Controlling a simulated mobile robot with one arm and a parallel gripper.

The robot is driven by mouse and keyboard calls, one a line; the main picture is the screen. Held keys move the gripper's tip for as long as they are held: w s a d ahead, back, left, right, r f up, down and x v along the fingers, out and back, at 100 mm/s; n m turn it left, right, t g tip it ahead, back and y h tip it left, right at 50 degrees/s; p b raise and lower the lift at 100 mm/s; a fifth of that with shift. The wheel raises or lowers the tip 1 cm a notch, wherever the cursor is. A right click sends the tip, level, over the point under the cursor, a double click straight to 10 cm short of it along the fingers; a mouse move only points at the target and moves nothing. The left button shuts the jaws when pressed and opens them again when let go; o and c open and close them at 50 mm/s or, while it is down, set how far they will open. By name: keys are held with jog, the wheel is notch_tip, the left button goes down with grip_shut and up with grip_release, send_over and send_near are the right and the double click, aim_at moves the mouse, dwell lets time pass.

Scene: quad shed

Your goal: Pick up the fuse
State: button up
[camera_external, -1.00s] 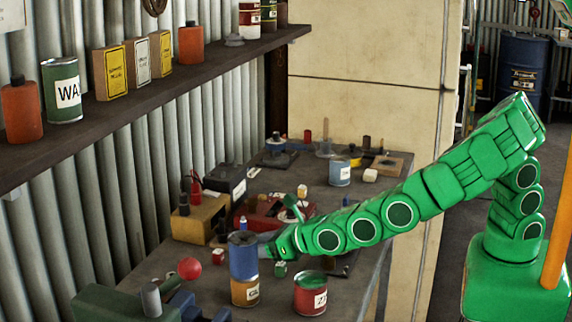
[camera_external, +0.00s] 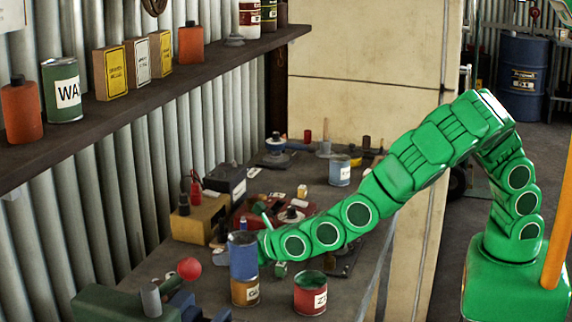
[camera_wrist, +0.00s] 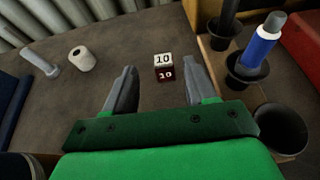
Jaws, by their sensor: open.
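The fuse (camera_wrist: 164,68) is a small block with a white top and a dark red side, both marked 10. My gripper (camera_wrist: 160,69) is open and empty. In the wrist view the fuse appears in the gap between its two grey fingers, nearer the right finger, with neither seen touching it. In the external view my gripper is mostly hidden behind the stacked blue and orange cans.
A wooden holder (camera_wrist: 213,62) with dark cups and a blue tube (camera_wrist: 262,42) stands close to the right. A pale roll (camera_wrist: 82,58) and a bolt (camera_wrist: 40,62) lie to the left. The blue can (camera_external: 243,258) stands near my gripper, with a red can (camera_external: 310,296) nearby.

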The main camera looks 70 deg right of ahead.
aim_at(218, 251)
jog(key=x, duration=0.3)
jog(key=shift+s+d+f, duration=0.1)
jog(key=shift+d+f, duration=0.05)
jog(key=shift+d, duration=0.05)
jog(key=shift+w+f, duration=0.1)
jog(key=shift+w, duration=0.45)
grip_shut()
